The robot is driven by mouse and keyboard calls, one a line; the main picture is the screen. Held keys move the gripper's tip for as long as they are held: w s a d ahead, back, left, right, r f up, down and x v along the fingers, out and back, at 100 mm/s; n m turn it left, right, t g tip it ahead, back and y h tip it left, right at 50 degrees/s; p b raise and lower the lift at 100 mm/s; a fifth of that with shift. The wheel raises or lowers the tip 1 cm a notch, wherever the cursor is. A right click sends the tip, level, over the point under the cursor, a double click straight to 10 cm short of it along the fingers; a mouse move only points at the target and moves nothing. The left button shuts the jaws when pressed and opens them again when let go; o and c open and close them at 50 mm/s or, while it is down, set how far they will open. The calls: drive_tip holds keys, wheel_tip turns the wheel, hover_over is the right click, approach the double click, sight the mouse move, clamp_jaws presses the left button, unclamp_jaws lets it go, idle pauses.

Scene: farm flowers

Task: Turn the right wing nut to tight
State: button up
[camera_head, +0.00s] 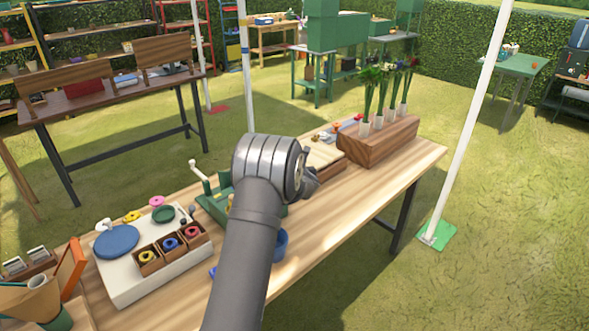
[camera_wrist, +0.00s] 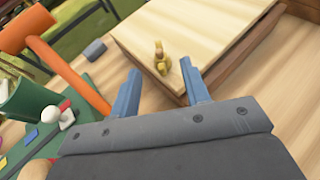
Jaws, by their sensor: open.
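A brass-coloured wing nut (camera_wrist: 160,60) stands near the corner of a light wooden board (camera_wrist: 190,25) in the wrist view. It is the only wing nut I can make out, so I cannot tell whether it is the right one. My gripper (camera_wrist: 157,92) is open and empty, with its two blue-grey fingers apart. The wing nut appears beyond the fingertips, roughly in line with the gap, and I see no contact. In the head view my gripper (camera_head: 311,182) is beside the board (camera_head: 322,155), and my arm hides much of this area.
A green device with an orange handle (camera_wrist: 70,75) is left of my gripper in the wrist view. A wooden block with flowers (camera_head: 378,142) stands behind the board. A white tray (camera_head: 120,285) with small boxes is at the left. The table's right end (camera_head: 425,155) is clear.

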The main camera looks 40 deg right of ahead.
drive_tip(key=shift+x, duration=2.2)
clamp_jaws()
drive_tip(key=shift+r+m+g+h, duration=0.2)
drive_tip(key=shift+m+g+h, duration=0.2)
drive_tip(key=shift+m+h, duration=0.1)
drive_tip(key=shift+m, duration=0.3)
drive_tip(key=shift+c, duration=0.5)
unclamp_jaws()
drive_tip(key=shift+o, duration=0.5)
drive_tip(key=shift+f, duration=0.15)
